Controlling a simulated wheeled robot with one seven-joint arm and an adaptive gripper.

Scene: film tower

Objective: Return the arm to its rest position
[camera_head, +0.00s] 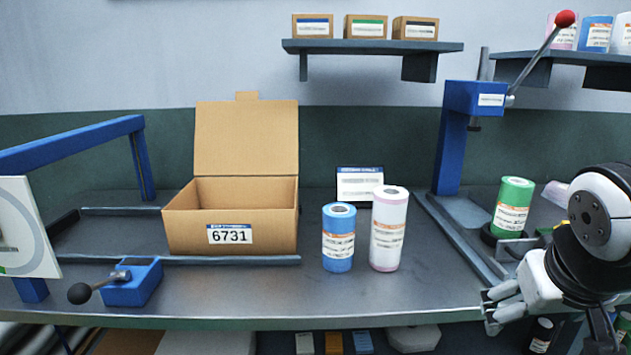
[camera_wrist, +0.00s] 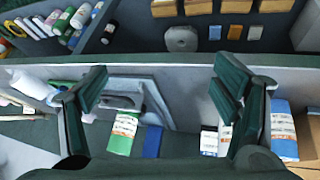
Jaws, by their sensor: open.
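My arm reaches in from the right edge in the head view. My gripper (camera_head: 497,305) hangs at the bench's front edge, low on the right, below the press. In the wrist view my gripper (camera_wrist: 162,85) shows two dark fingers spread wide apart with nothing between them. It is open and empty. The green roll (camera_head: 513,208) stands upright on the press base, up and right of the gripper and apart from it. The blue roll (camera_head: 338,238) and the pale pink roll (camera_head: 388,229) stand upright at mid-bench, well left of the gripper.
An open carton (camera_head: 230,230) labelled 6731 stands left of the rolls on the bench (camera_head: 390,300). A blue press (camera_head: 476,98) with a red-knobbed lever rises behind my gripper. A blue clamp (camera_head: 133,283) sits front left. Boxes and rolls lie on a lower shelf (camera_wrist: 150,30).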

